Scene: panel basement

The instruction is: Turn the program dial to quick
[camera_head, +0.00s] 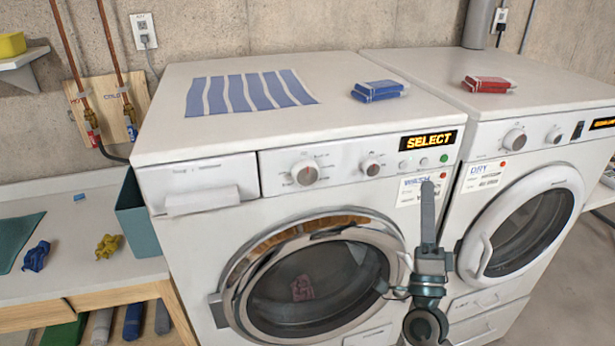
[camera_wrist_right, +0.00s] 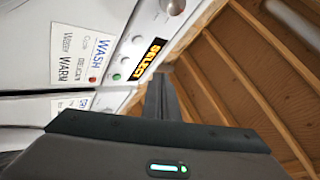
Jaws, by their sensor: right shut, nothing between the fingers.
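The washer (camera_head: 215,155) stands in the middle of the head view, its display (camera_head: 428,140) reading SELECT. The display also shows in the right wrist view (camera_wrist_right: 152,59). A larger dial (camera_head: 305,173) and a smaller knob (camera_head: 371,167) sit on its front panel; which is the program dial I cannot tell for sure. One knob (camera_wrist_right: 172,6) shows at the top of the wrist view. My right gripper (camera_head: 428,186) points up, shut and empty, in front of the washer's right side, below the display and apart from both knobs. My left gripper is not in view.
The dryer (camera_head: 478,133) stands close on the right. The washer's round door (camera_head: 318,285) is closed. A bench (camera_head: 80,280) stands left with a teal bin (camera_head: 137,222).

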